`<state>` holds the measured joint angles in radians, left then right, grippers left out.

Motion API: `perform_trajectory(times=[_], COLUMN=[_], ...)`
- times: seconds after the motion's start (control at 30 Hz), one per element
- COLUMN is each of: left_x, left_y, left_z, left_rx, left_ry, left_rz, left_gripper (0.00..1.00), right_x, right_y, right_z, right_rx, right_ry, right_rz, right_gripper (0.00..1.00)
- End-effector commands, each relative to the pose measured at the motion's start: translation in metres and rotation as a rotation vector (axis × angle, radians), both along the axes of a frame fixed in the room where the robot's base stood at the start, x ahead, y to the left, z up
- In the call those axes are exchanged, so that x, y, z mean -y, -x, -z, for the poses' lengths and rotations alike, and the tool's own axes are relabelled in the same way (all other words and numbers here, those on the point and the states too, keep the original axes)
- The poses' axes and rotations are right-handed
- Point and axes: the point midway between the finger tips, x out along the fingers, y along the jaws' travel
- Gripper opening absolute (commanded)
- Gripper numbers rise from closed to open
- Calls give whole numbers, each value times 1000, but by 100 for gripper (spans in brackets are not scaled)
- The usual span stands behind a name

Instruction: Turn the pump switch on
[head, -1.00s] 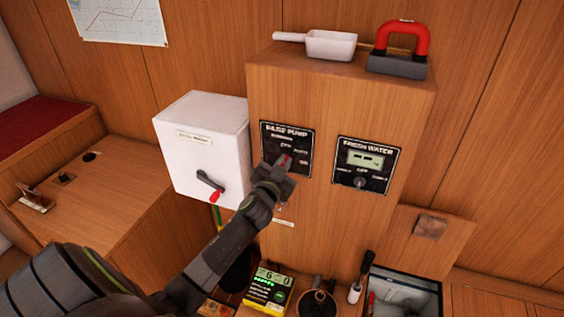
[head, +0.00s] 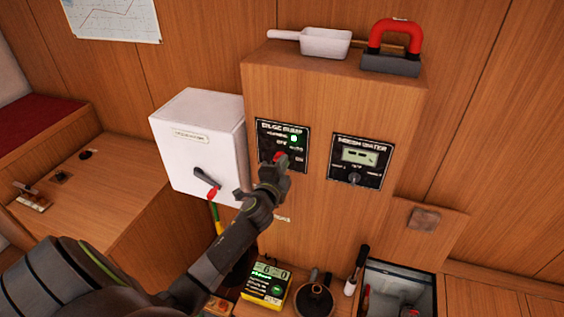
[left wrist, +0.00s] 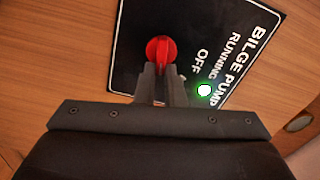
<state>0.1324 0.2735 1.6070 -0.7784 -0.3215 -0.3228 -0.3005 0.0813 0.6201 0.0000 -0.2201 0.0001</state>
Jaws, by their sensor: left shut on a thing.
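The bilge pump panel (head: 296,135) is a black plate on the front of a wooden cabinet, lettered BILGE PUMP, RUNNING, OFF, AUTO and ON. Its red switch knob (head: 282,158) is partly hidden by my left gripper (head: 277,163). In the left wrist view the red knob (left wrist: 160,50) sits between the fingertips of my left gripper (left wrist: 160,75), which is shut on it. A green light (left wrist: 204,90) glows beside RUNNING; it also shows in the head view (head: 294,139). My right gripper is not in view.
A fresh water panel (head: 360,161) is to the right. A white box (head: 199,145) with a red-tipped lever is on the left. A scoop (head: 325,43) and a red-handled tool (head: 394,47) lie on top. A yellow meter (head: 265,284) and an open bin (head: 400,268) are below.

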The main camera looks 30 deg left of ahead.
Motion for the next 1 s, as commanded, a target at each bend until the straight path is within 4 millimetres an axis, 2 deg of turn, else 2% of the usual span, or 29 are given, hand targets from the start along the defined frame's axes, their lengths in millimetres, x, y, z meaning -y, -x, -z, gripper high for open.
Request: perform_trajectory(times=[0.4, 0.97, 1.0], left_x=[0, 0, 0], left_y=[0, 1, 1], left_z=[5, 6, 6], left_rx=[-50, -57, -57], left_ry=[-193, -225, -225], left_rz=[0, 0, 0], left_gripper=[0, 0, 10], right_x=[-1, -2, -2], right_y=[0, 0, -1], right_z=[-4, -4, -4], right_rx=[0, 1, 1], right_ry=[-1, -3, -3], right_rz=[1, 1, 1], right_gripper=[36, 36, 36])
